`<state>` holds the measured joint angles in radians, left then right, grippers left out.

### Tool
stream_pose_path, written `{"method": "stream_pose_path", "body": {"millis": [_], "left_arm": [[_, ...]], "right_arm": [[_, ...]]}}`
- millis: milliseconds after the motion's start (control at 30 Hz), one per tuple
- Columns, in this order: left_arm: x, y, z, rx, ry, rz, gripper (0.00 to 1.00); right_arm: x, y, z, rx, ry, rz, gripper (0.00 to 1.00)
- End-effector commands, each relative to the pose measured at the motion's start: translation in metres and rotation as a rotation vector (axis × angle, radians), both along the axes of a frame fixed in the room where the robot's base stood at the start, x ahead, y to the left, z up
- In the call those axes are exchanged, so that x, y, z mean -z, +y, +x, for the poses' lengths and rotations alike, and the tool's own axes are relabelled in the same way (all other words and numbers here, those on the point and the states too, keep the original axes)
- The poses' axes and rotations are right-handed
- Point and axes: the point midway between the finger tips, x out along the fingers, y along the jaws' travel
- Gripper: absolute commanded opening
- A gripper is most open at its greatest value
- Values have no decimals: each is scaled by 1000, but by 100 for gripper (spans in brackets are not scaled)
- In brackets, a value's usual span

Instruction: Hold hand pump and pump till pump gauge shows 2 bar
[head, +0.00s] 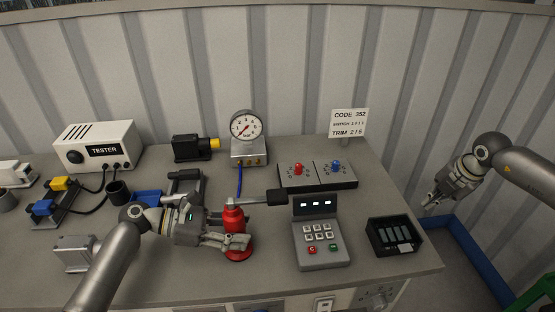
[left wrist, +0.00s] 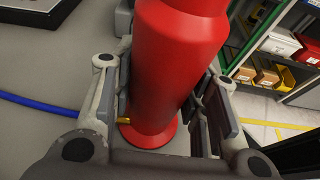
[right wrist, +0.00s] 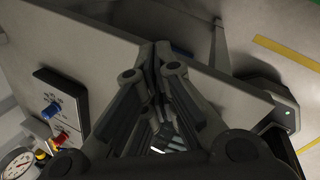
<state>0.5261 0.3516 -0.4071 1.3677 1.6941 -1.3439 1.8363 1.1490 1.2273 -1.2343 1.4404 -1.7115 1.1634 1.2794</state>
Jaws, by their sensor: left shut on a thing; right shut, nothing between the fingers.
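The red hand pump (head: 236,220) stands upright on the workbench, with a lever ending in a black grip (head: 283,196) reaching right from its top. My left gripper (head: 240,242) is shut around the pump's lower body; the left wrist view shows the red body (left wrist: 178,60) between the fingers. The pump gauge (head: 246,126) is a round white dial on a metal block behind the pump; its needle is too small to read surely. My right gripper (head: 428,204) is shut and empty beyond the bench's right edge; its fingers (right wrist: 155,55) meet in the right wrist view.
A blue hose (head: 240,180) runs between the pump area and the gauge block. A keypad unit (head: 320,249) and a black tray (head: 393,237) stand to the right. A switch panel (head: 317,185) is behind the lever grip. The tester (head: 96,147) is at back left.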

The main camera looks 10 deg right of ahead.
Motion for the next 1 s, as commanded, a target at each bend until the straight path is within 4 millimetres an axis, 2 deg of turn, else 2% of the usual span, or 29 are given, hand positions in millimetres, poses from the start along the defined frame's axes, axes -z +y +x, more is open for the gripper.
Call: {"method": "stream_pose_path", "body": {"millis": [33,267,400,600,700,800,1000], "left_arm": [[-1,0,1,-2,-2,-1,15],[-1,0,1,-2,-2,-1,15],[-1,0,0,-1,0,-1,15],[0,0,0,-1,0,0,15],[0,0,0,-1,0,0,15],[0,0,0,-1,1,0,15],[0,0,0,-1,1,0,15]], "right_arm": [[-7,33,13,-25,6,38,0],[-46,163,41,-115,83,151,0],[-77,235,43,-174,141,167,0],[-124,324,27,-252,219,120,0],[-146,359,13,-278,253,70,0],[-163,385,-1,-291,278,14,0],[-184,413,-21,-296,306,-74,0]]}}
